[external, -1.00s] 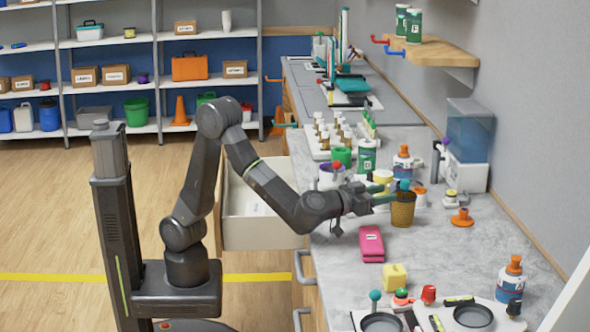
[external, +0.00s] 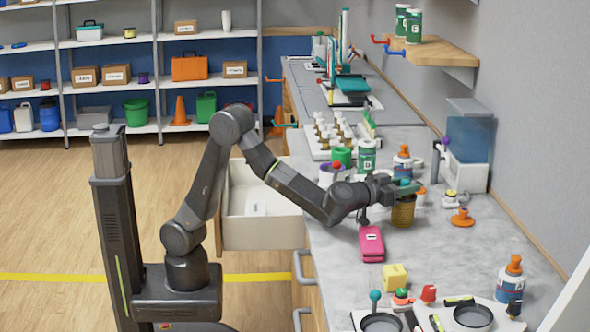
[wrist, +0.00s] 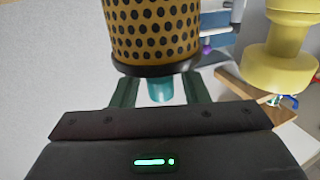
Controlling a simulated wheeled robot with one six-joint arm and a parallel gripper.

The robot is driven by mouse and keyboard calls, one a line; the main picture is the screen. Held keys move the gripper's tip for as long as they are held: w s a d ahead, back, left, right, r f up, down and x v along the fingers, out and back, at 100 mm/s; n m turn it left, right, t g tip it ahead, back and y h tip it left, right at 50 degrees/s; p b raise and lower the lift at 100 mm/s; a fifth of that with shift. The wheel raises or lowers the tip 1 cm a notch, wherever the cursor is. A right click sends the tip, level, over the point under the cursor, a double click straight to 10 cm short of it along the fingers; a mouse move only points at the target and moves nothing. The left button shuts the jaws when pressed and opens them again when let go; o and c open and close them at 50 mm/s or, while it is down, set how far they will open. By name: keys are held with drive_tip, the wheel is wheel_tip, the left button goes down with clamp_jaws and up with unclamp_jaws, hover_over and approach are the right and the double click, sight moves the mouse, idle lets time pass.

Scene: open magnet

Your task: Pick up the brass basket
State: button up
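The brass basket (external: 403,211) stands on the grey counter in the external view, its upper part partly covered by my gripper. In the wrist view the basket (wrist: 153,30) shows upside down, a brass wall with dark round holes and a dark rim. A teal thing (wrist: 160,90) shows just past that rim. My gripper (external: 405,187) is at the height of the basket's rim. Its two green fingers (wrist: 161,90) are apart, one on each side of the teal thing, with their tips hidden behind the basket. I cannot tell whether they touch it.
A pink case (external: 371,243) lies in front of the basket, with a yellow block (external: 395,276) nearer. An orange knob piece (external: 462,217) stands to the right. A green-labelled can (external: 366,156) and small bottles stand behind.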

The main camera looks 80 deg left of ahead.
clamp_jaws()
drive_tip(key=shift+r, duration=0.1)
